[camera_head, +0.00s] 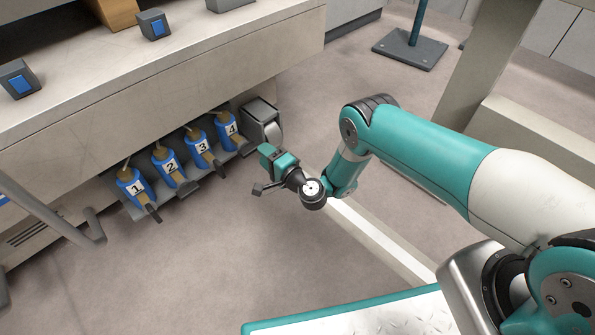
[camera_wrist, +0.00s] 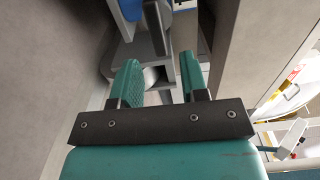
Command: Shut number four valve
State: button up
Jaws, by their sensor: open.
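The number four valve (camera_head: 231,129) is a blue body with a white "4" label, at the right end of a row under the machine's bed in the head view. Its lever (camera_head: 244,147) points outward and down, much like those of the other valves. My gripper (camera_head: 262,170) is just right of and below this valve, apart from it in the head view. In the wrist view my gripper (camera_wrist: 159,76) shows two teal fingers spread open with nothing held. Blue valve parts (camera_wrist: 131,9) show beyond the fingers at the top; their number cannot be read there.
Valves one (camera_head: 136,187), two (camera_head: 170,165) and three (camera_head: 202,146) stand left of valve four. A grey metal housing (camera_head: 262,122) sits close on its right. A bent grey rail (camera_head: 60,222) is at lower left. The floor before the valves is clear.

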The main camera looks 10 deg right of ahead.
jog(key=p+v, duration=1.3)
jog(key=p, duration=0.2)
